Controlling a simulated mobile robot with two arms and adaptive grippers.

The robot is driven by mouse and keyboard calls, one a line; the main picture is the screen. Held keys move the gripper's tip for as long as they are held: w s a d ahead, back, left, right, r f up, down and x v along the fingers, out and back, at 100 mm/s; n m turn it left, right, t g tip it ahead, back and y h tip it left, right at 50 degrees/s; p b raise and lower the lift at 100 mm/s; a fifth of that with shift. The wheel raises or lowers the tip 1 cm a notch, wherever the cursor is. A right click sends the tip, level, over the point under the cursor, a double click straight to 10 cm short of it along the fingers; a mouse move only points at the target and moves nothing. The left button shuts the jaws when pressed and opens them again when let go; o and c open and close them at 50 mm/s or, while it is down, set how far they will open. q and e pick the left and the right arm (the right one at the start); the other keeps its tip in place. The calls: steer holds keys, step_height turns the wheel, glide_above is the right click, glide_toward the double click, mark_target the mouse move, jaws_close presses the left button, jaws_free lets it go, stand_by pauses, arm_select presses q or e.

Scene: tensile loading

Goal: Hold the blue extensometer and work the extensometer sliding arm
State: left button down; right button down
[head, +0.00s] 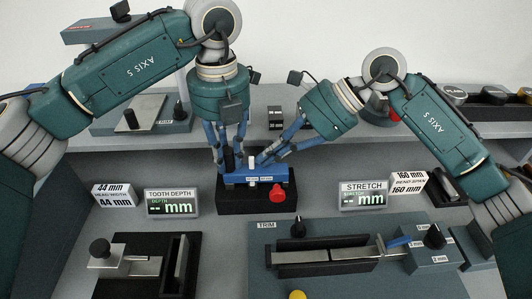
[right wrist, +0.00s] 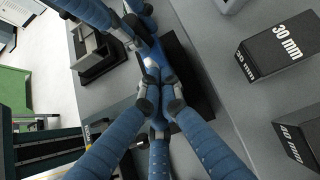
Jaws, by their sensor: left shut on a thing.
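The blue extensometer (head: 272,174) sits on a black block (head: 240,203) in the middle of the bench, with a red knob (head: 277,193) at its front. My left gripper (head: 233,165) comes down from above and is shut on the left part of the extensometer, beside a dark upright post. My right gripper (head: 262,160) reaches in from the upper right, its fingertips at the top of the extensometer. In the right wrist view, the right fingertips (right wrist: 158,100) are bunched close together against the blue extensometer (right wrist: 157,62). The sliding arm is hidden by the fingers.
A TOOTH DEPTH display (head: 172,203) stands to the left and a STRETCH display (head: 363,197) to the right. In front lie a TRIM panel (head: 262,278) and a dark clamp fixture (head: 188,285). The right wrist view shows a 30 mm block (right wrist: 265,58).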

mark_target(286, 165)
arm_select(q)
steer(key=shift+d, duration=0.1)
arm_select(e)
steer(key=d, duration=0.3)
steer(key=shift+w+d+r, duration=0.1)
steer(key=shift+d+r, duration=0.1)
steer(key=shift+d, duration=0.2)
steer(key=v, duration=0.9)
steer(key=shift+d, duration=0.2)
steer(key=shift+r, duration=0.1)
arm_select(q)
steer(key=c, duration=1.5)
jaws_free()
